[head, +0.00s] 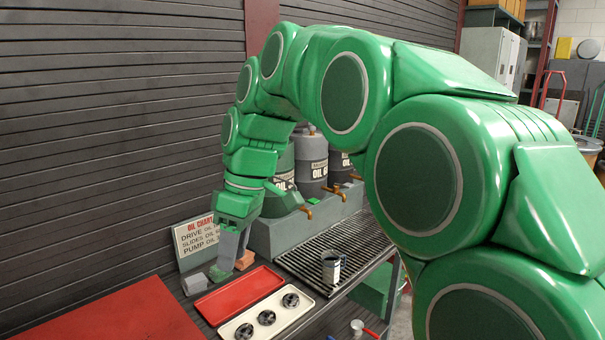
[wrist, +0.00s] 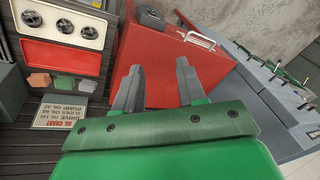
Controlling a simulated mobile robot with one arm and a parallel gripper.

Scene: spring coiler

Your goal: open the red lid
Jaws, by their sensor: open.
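The red lid (head: 110,312) shows in the head view as a flat red top at the lower left, cut off by the frame. In the wrist view the red lid (wrist: 165,45) is ahead of my fingers and looks closed, with a pale metal bar handle (wrist: 199,41) near its right side. My gripper (wrist: 160,66) is open, its two grey fingers apart with nothing between them. The handle lies beyond the right fingertip, apart from it. In the head view my gripper (head: 224,260) points down beyond the trays, right of the lid. The handle is not visible there.
A red tray (head: 228,296) and a cream tray (head: 298,312) with black handwheels lie beside the lid. An oil chart sign (head: 190,241), a grey block (head: 195,284) and a metal cup (head: 331,268) are nearby. Oil drums (head: 311,165) stand behind. A slatted wall is close at left.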

